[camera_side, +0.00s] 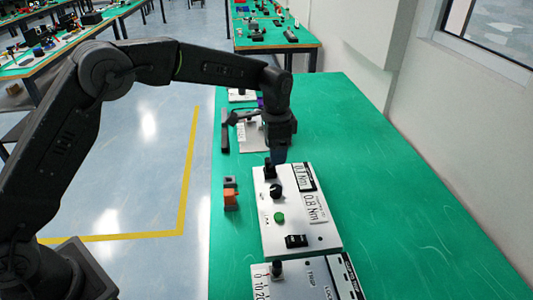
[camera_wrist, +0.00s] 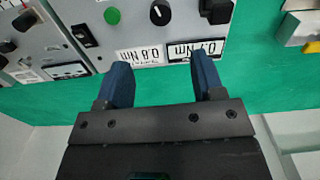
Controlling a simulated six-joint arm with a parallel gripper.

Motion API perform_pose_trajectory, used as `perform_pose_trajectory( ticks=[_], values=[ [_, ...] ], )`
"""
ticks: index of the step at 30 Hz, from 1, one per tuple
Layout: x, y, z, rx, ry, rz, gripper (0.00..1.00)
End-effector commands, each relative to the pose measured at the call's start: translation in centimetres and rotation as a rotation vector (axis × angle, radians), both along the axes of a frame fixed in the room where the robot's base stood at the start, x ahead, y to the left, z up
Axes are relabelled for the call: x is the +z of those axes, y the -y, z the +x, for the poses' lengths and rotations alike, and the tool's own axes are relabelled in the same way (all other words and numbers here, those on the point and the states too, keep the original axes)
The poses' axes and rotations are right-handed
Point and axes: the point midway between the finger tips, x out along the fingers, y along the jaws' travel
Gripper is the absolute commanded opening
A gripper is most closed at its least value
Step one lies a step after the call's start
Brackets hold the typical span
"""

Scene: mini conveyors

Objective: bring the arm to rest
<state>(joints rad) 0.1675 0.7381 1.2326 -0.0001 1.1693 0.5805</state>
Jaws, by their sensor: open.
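My gripper (camera_wrist: 163,82) is open and empty in the wrist view, its two blue fingers spread apart. Between and beyond the fingertips is the edge of a white control panel (camera_wrist: 140,30) with labels reading 0.8 Nm and 0.7 Nm. In the side view my gripper (camera_side: 279,157) points down over the far end of the same panel (camera_side: 292,217), close to a black knob (camera_side: 270,170). I cannot tell whether the fingers touch the panel. The panel also carries a second black knob (camera_side: 276,191), a green button (camera_side: 279,217) and a black rocker switch (camera_side: 296,241).
A second grey panel (camera_side: 318,285) stands at the table's near end. Another white panel (camera_side: 253,136) is behind my gripper. The green table (camera_side: 400,215) is clear on the right, with a wall beyond.

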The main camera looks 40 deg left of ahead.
Motion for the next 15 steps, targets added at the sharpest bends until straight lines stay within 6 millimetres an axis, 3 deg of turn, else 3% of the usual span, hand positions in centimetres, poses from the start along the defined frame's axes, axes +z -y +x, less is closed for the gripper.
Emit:
perform_pose_trajectory(
  ticks=[4,7,15],
  values=[
    [2.7,-0.8,-1.2,0.044,0.035,-0.007,0.62],
    [5.9,-1.9,-3.3,0.104,0.075,-0.015,0.62],
    [13.0,-4.9,-11.7,0.302,0.200,-0.051,0.62]
  ],
)
